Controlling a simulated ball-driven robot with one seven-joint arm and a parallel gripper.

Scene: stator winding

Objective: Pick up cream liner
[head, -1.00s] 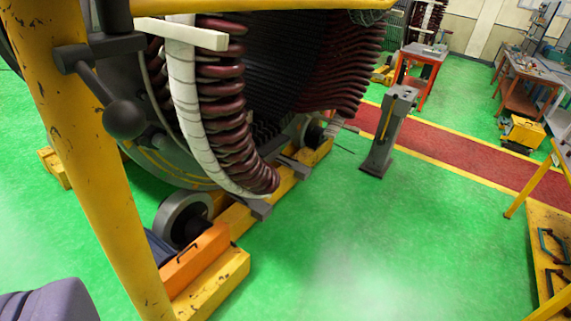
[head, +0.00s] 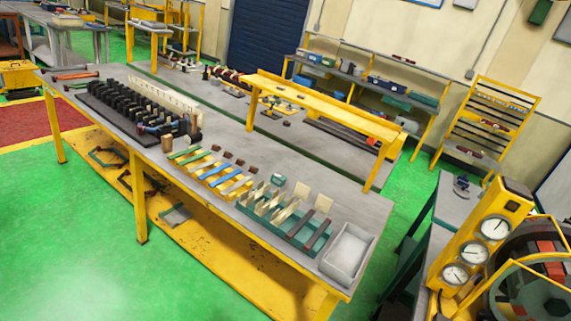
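Several thin cream pieces (head: 283,212) stand or lie in a green tray (head: 320,243) near the right end of the long grey workbench (head: 220,155). I cannot tell which of these cream pieces is the liner. Dark strips lie at the tray's right end. My gripper is not in view.
A pale open bin (head: 348,255) stands at the bench's right corner. Left of the tray lie green, yellow and blue strips (head: 225,178) and a black rack (head: 125,115). A gauge stand (head: 480,240) is at right. Green floor (head: 90,230) is clear in front.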

